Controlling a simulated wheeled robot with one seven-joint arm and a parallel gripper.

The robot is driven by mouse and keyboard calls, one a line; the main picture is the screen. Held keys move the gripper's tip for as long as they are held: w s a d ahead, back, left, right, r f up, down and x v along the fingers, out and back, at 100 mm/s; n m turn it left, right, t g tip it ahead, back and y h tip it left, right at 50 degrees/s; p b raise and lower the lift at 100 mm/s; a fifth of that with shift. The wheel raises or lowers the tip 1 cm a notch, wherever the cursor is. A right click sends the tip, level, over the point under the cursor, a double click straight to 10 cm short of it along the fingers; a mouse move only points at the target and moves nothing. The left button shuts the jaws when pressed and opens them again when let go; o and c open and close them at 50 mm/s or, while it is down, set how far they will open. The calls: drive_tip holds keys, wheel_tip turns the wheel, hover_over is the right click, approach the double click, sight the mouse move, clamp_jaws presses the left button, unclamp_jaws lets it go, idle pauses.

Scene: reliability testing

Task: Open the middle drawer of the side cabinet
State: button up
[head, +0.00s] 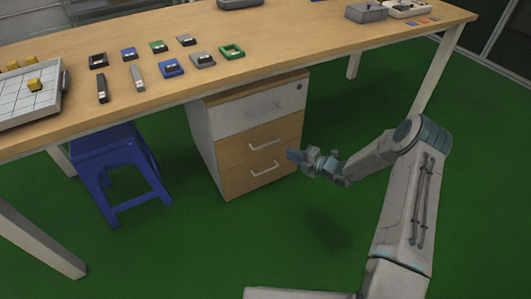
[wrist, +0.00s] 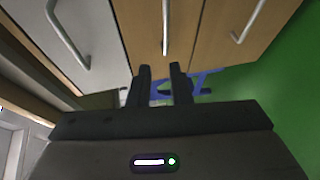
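The side cabinet (head: 205,140) stands under the table, with a white top drawer (head: 240,119) and two wooden drawers below. The middle drawer (head: 290,130) looks closed and has a pale bar handle (head: 264,145). My gripper (head: 294,156) is just in front of the cabinet's right side, near the lower drawers. In the wrist view my gripper (wrist: 161,72) has its two dark fingers apart with nothing held. The middle drawer handle (wrist: 166,25) lies beyond the fingertips, roughly in line with the gap. Contact is not visible.
The bottom drawer (head: 240,183) and its handle are below. The table (head: 300,45) overhangs the cabinet and carries several small devices. A blue stool (head: 108,155) stands left of the cabinet. Green floor (head: 340,240) is clear in front and to the right.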

sight(265, 145)
drive_tip(key=shift+m+t, duration=0.3)
drive_tip(key=shift+m, duration=0.1)
drive_tip(key=shift+d+f+b+x, duration=0.2)
drive_tip(key=shift+b+x, duration=0.6)
drive_tip(key=shift+x, duration=1.55)
drive_tip(key=shift+a+f+b+x, duration=0.1)
drive_tip(key=shift+f+b+x, duration=0.5)
drive_tip(key=shift+x, duration=1.7)
drive_tip(key=shift+d+b+x, duration=0.15)
drive_tip(key=shift+b+x, duration=0.9)
drive_tip(key=shift+x, duration=1.3)
drive_tip(key=shift+w, duration=0.1)
clamp_jaws()
